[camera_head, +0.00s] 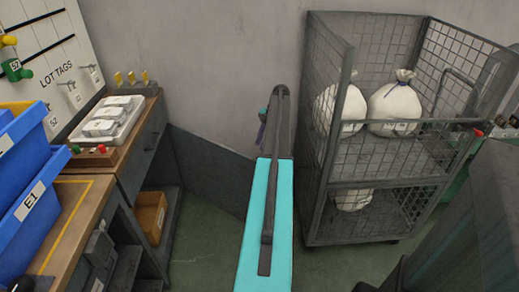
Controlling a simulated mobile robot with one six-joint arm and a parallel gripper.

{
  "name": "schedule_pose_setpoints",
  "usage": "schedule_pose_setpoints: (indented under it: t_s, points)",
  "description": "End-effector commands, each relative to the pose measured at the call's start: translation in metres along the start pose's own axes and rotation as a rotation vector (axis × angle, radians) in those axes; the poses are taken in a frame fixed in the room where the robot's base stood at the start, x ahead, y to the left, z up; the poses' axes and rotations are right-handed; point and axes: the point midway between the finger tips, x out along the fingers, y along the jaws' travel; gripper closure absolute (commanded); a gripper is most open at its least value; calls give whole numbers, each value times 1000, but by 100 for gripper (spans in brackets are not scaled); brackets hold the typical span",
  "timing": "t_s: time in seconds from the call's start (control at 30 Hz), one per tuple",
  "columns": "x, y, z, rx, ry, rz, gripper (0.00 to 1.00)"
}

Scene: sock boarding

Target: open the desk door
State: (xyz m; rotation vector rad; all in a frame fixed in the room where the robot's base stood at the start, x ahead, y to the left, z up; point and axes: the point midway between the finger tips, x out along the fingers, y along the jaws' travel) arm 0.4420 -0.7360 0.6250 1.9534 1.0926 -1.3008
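The desk (84,200) runs along the left side, with a wooden top and a dark grey body. Under its far end is a closed-looking dark front (152,138) with a small handle. Below that front is an open bay with a brown box (150,214) in it. Nearer, dark grey fronts (100,247) with small pale labels show under the top. I cannot tell which front is the desk door. A turquoise and grey arm stretches up the middle, right of the desk and apart from it. No gripper fingers can be made out.
Blue bins (32,170) and a white tray (105,120) of pale packets stand on the desk. A wire cage cart (328,150) with white sacks (395,103) stands right of the arm. Green floor (205,245) is clear between desk and arm. A dark object (470,230) fills the lower right.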

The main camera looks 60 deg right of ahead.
Motion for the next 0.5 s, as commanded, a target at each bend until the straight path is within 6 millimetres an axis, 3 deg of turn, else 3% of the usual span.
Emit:
schedule_pose_setpoints:
  t_s: [0.4, 0.5]
  points:
    - [-6, 0, 0, 0, 0, 0, 72]
    - [-6, 1, -1, 0, -1, 1, 89]
